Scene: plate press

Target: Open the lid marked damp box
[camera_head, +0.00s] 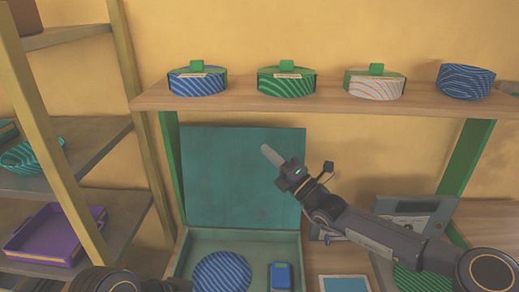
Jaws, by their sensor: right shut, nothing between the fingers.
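A teal box (290,240) stands on the bench at the lower middle. Its large flat teal lid (230,180) stands upright at the back, open. Inside lie a blue striped disc (222,273) and a small blue block-like object (281,277). I can read no "damp box" marking on it. My right gripper (268,152) is shut and empty, in front of the lid's upper right part; I cannot tell whether it touches the lid. A dark link of my left arm shows at the bottom left, and its gripper is out of view.
A wooden shelf (230,102) above holds several round striped containers, three with green knobs. A grey panel with a label (412,215) and a green striped disc (415,279) are at the right, partly behind my arm. A rack with a purple tray (55,236) stands left.

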